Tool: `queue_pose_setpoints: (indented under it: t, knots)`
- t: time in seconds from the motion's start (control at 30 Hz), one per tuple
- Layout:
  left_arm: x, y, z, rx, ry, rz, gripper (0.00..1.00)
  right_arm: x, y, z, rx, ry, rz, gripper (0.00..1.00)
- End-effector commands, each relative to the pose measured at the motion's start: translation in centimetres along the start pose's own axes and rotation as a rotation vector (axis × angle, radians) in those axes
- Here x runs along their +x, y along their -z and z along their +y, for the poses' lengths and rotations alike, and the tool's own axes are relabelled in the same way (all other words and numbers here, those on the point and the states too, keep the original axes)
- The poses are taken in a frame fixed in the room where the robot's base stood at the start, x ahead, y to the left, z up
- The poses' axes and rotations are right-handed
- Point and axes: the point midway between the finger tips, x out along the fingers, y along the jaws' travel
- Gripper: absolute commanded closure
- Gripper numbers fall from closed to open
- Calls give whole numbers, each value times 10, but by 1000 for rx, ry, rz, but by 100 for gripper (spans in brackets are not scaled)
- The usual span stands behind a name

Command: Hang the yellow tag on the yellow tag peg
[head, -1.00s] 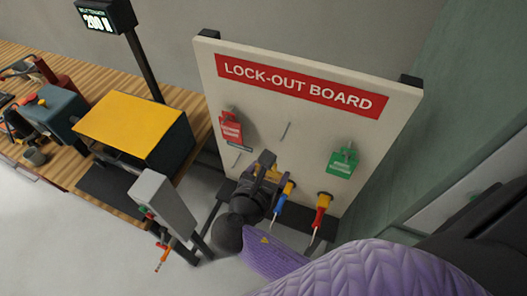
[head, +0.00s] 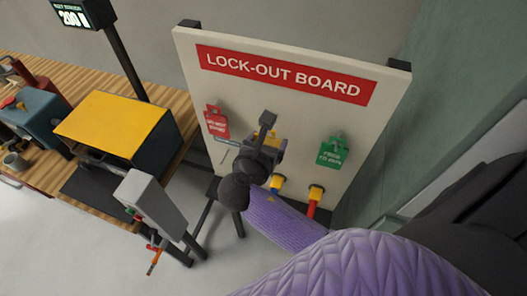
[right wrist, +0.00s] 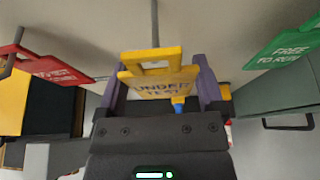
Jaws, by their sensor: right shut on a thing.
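The yellow tag (right wrist: 158,84) reads "UNDER TEST" and has a slotted handle at its top. My right gripper (right wrist: 158,92) is shut on it, with a finger at each side. In the head view the right gripper (head: 264,145) is in front of the middle of the lock-out board (head: 240,88) and hides most of the tag. A thin grey peg (right wrist: 154,18) shows just beyond the tag's top edge in the right wrist view. I cannot tell whether the peg passes through the slot. My left gripper is not in view.
A red tag (head: 216,123) hangs left of the gripper and a green tag (head: 333,152) hangs to the right. Blue- and red-handled tools (head: 314,198) hang along the board's bottom. A bench with a yellow-topped box (head: 112,121) stands at left.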

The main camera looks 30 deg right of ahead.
Motion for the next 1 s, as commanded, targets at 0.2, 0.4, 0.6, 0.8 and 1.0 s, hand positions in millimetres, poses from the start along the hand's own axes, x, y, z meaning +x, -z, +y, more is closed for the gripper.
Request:
queue_pose_setpoints:
  t: [0.2,0.4,0.6,0.8,1.0]
  knots:
    - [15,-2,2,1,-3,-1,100,18,-4,0,1,1,-1,70]
    - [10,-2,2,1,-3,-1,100,30,-6,0,-1,1,0,70]
    - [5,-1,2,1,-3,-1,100,34,-4,0,0,0,0,70]
    - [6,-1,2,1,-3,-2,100,35,-3,0,1,0,1,70]
    - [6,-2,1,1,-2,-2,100,35,-3,0,1,0,0,70]
